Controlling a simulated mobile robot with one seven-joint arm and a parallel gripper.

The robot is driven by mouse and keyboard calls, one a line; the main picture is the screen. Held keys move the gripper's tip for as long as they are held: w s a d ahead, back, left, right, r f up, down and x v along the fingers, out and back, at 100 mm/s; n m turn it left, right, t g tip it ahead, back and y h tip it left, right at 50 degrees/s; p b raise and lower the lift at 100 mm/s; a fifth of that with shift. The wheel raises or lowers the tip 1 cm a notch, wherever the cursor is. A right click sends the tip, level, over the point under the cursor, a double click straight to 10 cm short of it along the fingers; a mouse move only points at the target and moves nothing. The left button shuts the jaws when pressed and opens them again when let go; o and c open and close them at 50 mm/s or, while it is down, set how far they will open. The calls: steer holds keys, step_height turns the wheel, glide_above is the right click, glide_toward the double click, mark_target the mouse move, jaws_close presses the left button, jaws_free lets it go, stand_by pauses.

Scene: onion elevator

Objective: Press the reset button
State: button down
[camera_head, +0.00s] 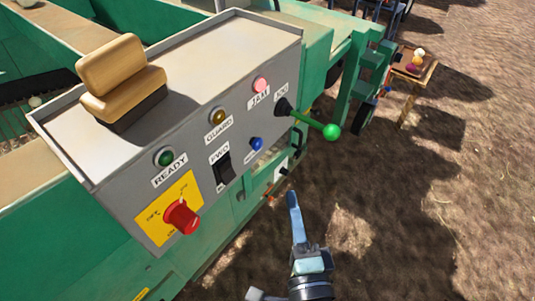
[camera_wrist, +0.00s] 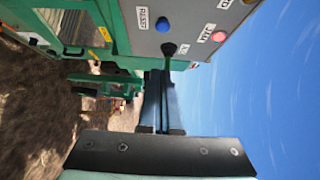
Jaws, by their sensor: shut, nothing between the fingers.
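The reset button is a small blue knob (camera_head: 256,143) low on the grey control panel (camera_head: 235,97), below the JAM light. In the wrist view the blue button (camera_wrist: 162,25) sits beside a label reading RESET. My gripper (camera_head: 292,197) is shut and empty, its blue fingers pointing up in the head view. It is in the air below and to the right of the button, apart from the panel. In the wrist view the fingers (camera_wrist: 160,77) reach up below the black lever base, not touching the button as far as I can tell.
A jog lever with a green ball (camera_head: 331,131) sticks out right of the button. The panel also has a lit pink JAM light (camera_head: 261,85), amber GUARD light (camera_head: 217,117), green READY light (camera_head: 166,157), black FWD switch (camera_head: 224,168) and red knob (camera_head: 182,217). Open dirt ground lies right.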

steer(key=p, duration=0.2)
glide_toward(256, 143)
steer(key=w+d, duration=0.4)
steer(key=w, duration=0.1)
steer(key=shift+w+a+f+p, duration=0.25)
steer(key=shift+w+a, duration=0.25)
steer(key=shift+a, duration=0.3)
steer(key=shift+w+a+f+p, duration=0.15)
steer(key=shift+w+a+f, duration=0.25)
steer(key=shift+a, duration=0.45)
steer(key=shift+w+r, duration=0.1)
